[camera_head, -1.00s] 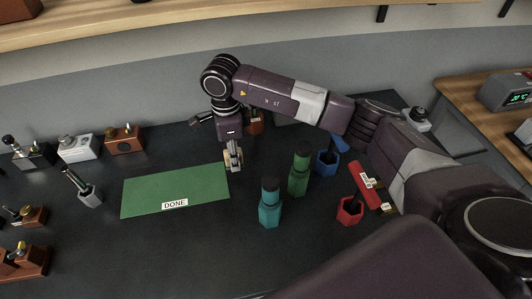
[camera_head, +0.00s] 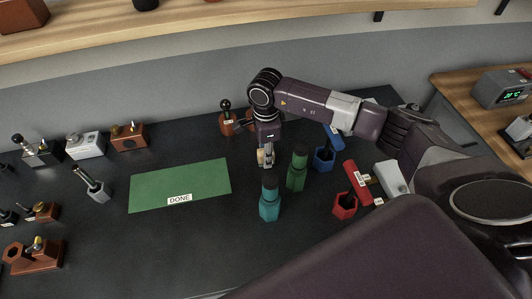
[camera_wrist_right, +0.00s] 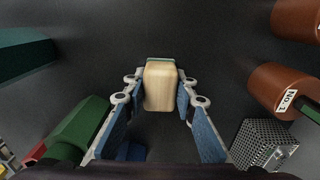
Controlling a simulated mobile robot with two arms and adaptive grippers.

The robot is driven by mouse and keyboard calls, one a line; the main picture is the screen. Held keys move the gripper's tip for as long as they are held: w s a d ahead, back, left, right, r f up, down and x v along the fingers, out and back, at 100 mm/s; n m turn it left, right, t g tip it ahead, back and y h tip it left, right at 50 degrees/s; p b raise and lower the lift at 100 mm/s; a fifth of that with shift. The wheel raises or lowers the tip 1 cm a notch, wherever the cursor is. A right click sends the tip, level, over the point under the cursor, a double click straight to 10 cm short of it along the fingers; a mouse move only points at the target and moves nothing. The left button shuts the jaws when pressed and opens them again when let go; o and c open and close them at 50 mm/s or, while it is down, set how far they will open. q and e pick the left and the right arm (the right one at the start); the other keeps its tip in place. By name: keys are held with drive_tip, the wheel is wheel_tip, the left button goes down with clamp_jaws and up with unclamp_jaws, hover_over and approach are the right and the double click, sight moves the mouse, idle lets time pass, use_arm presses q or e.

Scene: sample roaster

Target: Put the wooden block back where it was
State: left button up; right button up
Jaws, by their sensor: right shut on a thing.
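The wooden block (camera_wrist_right: 160,88) is pale wood and sits between the two blue-padded fingers of my right gripper (camera_wrist_right: 157,100) in the right wrist view. In the head view my right gripper (camera_head: 266,157) points down over the dark table, and the block (camera_head: 261,157) shows small at its fingertips. The gripper is shut on the block. It is just right of the green mat (camera_head: 180,185) marked DONE, and behind the teal holder (camera_head: 270,203). I cannot tell whether the block touches the table. My left gripper is not in view.
A green holder (camera_head: 297,170), a blue holder (camera_head: 323,158) and a red holder (camera_head: 345,206) stand right of the gripper. A brown device (camera_head: 232,123) stands behind it. Several small devices line the left side. The table left of the gripper, around the mat, is mostly clear.

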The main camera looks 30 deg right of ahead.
drive_tip(key=shift+f, duration=0.25)
drive_tip(key=o, duration=1.1)
drive_tip(key=shift+r, duration=0.1)
drive_tip(key=shift+r, duration=0.35)
wheel_tip(320, 180, up, 11)
drive_tip(key=b, duration=0.3)
drive_tip(key=shift+f+b, duration=0.15)
drive_tip(key=shift+b, duration=0.25)
drive_tip(key=shift+r, duration=0.45)
